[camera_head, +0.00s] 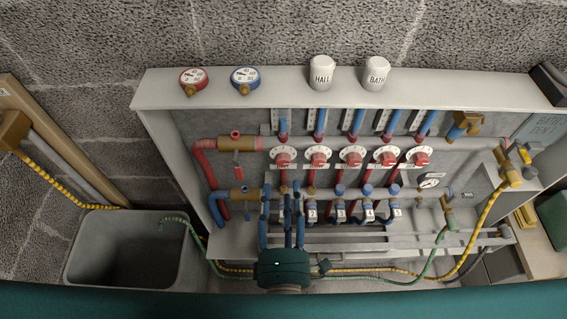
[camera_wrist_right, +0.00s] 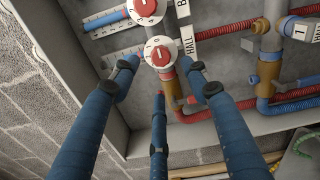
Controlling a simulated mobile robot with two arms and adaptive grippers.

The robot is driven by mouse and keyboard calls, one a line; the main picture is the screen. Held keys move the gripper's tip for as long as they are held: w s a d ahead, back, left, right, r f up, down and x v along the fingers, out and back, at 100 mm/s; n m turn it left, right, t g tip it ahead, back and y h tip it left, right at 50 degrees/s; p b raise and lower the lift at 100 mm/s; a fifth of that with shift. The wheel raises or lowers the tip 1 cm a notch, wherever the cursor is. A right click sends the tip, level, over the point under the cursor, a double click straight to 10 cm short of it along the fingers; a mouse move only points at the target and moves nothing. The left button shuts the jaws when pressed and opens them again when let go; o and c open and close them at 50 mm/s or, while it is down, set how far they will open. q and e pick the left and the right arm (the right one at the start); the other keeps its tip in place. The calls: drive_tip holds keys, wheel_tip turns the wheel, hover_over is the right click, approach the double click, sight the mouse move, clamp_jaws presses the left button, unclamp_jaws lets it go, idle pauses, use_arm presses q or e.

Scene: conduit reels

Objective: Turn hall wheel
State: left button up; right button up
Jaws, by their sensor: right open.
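The hall wheel (camera_head: 283,157) is a red knob on a white numbered dial, at the left end of a row of similar wheels in the cabinet. In the right wrist view the wheel (camera_wrist_right: 160,54) shows with a tag reading HALL (camera_wrist_right: 188,40) beside it. My right gripper (camera_head: 284,190) has its blue fingers pointing up the panel, just below this wheel in the head view. In the wrist view its fingers (camera_wrist_right: 160,78) are spread, with the wheel past and between the upper tips. It is open and holds nothing; contact with the wheel cannot be told. My left gripper is not in view.
Neighbouring red wheels (camera_head: 318,157) stand close on the right, with blue-capped valves (camera_head: 340,190) below. White caps marked HALL (camera_head: 321,72) and BATH (camera_head: 376,74) and two gauges (camera_head: 245,79) stand on the cabinet top. A grey bin (camera_head: 190,262) and hoses lie below.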

sight(284, 164)
drive_tip(key=w+p, duration=0.1)
drive_tip(key=w, duration=0.6)
drive_tip(key=shift+w+p, duration=0.3)
drive_tip(key=shift+p, duration=0.05)
drive_tip(key=shift+w, duration=0.55)
drive_tip(key=c, duration=1.2)
